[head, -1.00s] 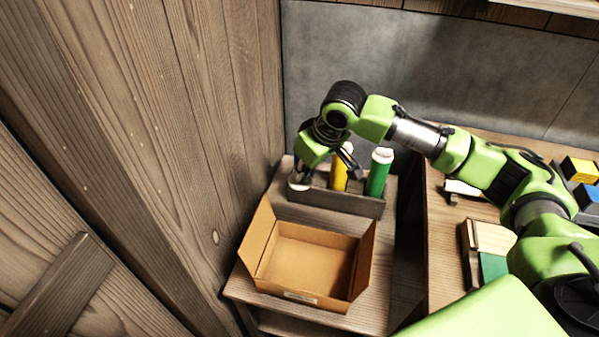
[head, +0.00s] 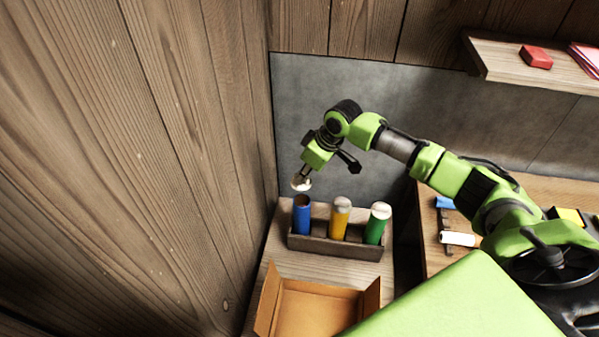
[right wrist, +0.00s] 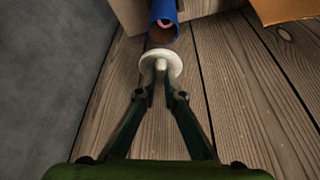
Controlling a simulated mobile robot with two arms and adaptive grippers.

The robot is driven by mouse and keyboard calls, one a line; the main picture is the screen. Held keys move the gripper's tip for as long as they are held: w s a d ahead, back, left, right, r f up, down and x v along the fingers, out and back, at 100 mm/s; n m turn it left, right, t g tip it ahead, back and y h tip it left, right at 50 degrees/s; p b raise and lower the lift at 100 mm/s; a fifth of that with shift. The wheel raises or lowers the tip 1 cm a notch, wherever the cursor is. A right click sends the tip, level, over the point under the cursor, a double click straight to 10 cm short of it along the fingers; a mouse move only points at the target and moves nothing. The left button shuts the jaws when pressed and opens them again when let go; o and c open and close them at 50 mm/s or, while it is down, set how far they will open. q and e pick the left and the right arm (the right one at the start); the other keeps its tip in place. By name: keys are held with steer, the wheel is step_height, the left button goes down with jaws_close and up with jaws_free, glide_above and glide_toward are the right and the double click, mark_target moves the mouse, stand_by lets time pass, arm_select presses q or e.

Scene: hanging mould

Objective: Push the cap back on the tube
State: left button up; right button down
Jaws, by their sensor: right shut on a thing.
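My right gripper (head: 304,174) is shut on a white cap (head: 301,184) and holds it above the blue tube (head: 302,216). The blue tube stands in the left end of a dark wooden rack (head: 335,246), its top open. In the right wrist view the cap (right wrist: 160,66) is at the tips of the gripper (right wrist: 159,88), apart from the mouth of the blue tube (right wrist: 163,24). Something pinkish shows inside that mouth. A yellow tube (head: 340,222) and a green tube (head: 376,228) stand beside it with white caps on. My left gripper is not in view.
An open cardboard box (head: 315,308) stands in front of the rack. A wooden wall is close on the left and a grey panel (head: 400,120) is behind. A workbench with several items, including a white roll (head: 459,239), is at the right.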

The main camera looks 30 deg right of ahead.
mark_target(308, 184)
steer(key=shift+s, duration=0.35)
steer(key=shift+s+f+b, duration=0.15)
steer(key=shift+s+b, duration=0.05)
steer(key=shift+b, duration=0.25)
steer(key=b+x, duration=0.3)
steer(key=shift+s+d+f, duration=0.1)
steer(key=shift+d+f, duration=0.2)
steer(key=shift+f+b, duration=0.25)
steer(key=shift+b, duration=0.3)
steer(key=shift+s+f, duration=0.2)
steer(key=shift+f, duration=0.3)
steer(key=shift+w+f, duration=0.15)
steer(key=shift+f, duration=0.3)
steer(key=shift+r+p, duration=0.1)
steer(key=shift+p, duration=0.6)
steer(key=shift+f+p, duration=0.2)
steer(key=shift+p, duration=0.1)
